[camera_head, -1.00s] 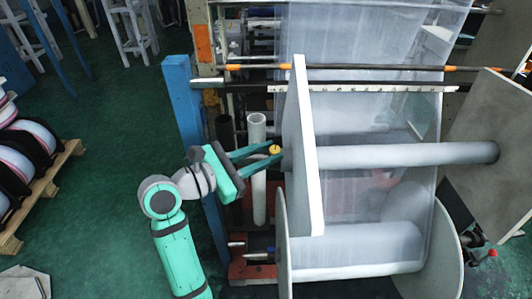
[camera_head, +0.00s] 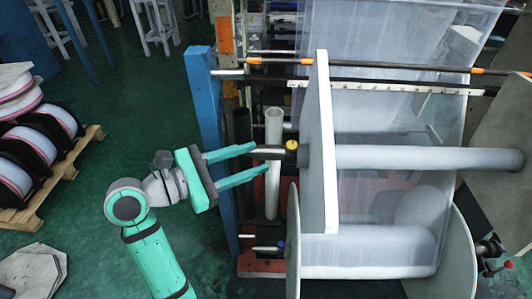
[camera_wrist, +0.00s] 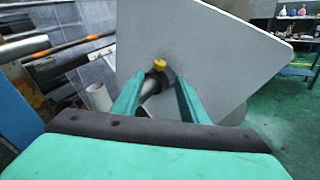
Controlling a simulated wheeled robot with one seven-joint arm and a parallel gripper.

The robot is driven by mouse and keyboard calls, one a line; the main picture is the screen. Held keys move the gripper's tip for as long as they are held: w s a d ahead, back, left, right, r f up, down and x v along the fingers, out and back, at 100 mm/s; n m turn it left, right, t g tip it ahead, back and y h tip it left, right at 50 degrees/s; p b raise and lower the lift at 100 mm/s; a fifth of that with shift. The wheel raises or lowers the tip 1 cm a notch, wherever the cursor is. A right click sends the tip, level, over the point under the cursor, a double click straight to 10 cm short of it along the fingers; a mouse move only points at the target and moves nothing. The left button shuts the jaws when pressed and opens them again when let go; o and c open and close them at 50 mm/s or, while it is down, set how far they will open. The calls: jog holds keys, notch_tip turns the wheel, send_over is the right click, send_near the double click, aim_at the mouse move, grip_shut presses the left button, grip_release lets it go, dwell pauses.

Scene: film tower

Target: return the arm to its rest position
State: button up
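My gripper (camera_head: 260,164) is open, with its two green fingers spread and pointing right at the machine. In the head view the fingertips lie to the left of the shaft end with a yellow knob (camera_head: 291,145), which sticks out from the pale square plate (camera_head: 318,190). In the wrist view the yellow knob (camera_wrist: 159,65) and the dark collar show ahead, between the fingers. Nothing is held. My arm is stretched out from the lower left of the head view.
A blue post (camera_head: 205,105) stands close behind my gripper. An upright white tube (camera_head: 273,150) stands beyond the fingers. A round disc (camera_head: 293,240) and a film roll (camera_head: 375,250) lie lower right. A pallet (camera_head: 62,180) with reels is at left; green floor between is clear.

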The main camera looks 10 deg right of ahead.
jog(key=shift+v, duration=0.8)
